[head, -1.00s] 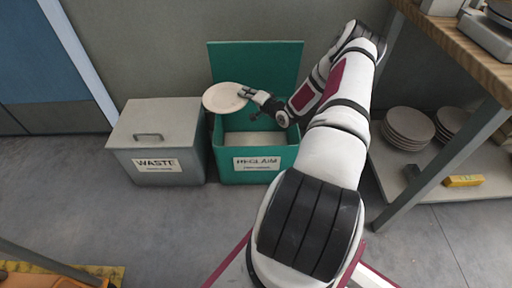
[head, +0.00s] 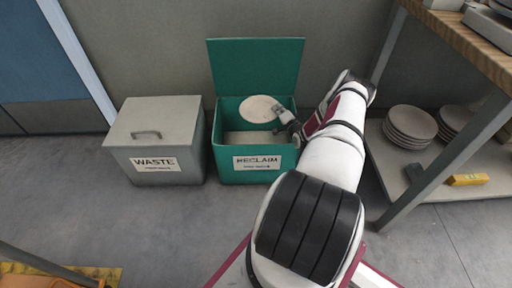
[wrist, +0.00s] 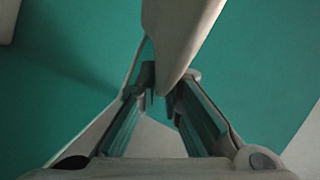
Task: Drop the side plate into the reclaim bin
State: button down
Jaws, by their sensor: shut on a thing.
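The side plate (head: 259,109), round and cream, is held over the open green reclaim bin (head: 226,176) in the head view. My gripper (head: 279,110) is shut on the plate's right edge. In the wrist view the plate (wrist: 178,35) shows nearly edge-on, running up from between the fingertips (wrist: 164,85), with green bin surfaces behind it. The bin's lid (head: 255,65) stands open against the wall. The bin's pale floor shows below the plate. The exact height of the plate above the floor is hard to tell.
A closed grey waste bin (head: 155,140) stands left of the reclaim bin. At the right, a wooden-topped bench (head: 470,40) has a lower shelf with stacked plates (head: 410,124) and a yellow object (head: 467,179). The floor in front of the bins is clear.

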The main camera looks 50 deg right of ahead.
jog(key=shift+f+b, duration=0.7)
jog(key=shift+f, duration=0.75)
jog(key=c, duration=1.7)
grip_release()
jog(key=shift+o, duration=0.2)
jog(key=v, duration=1.2)
jog(key=shift+d, duration=0.15)
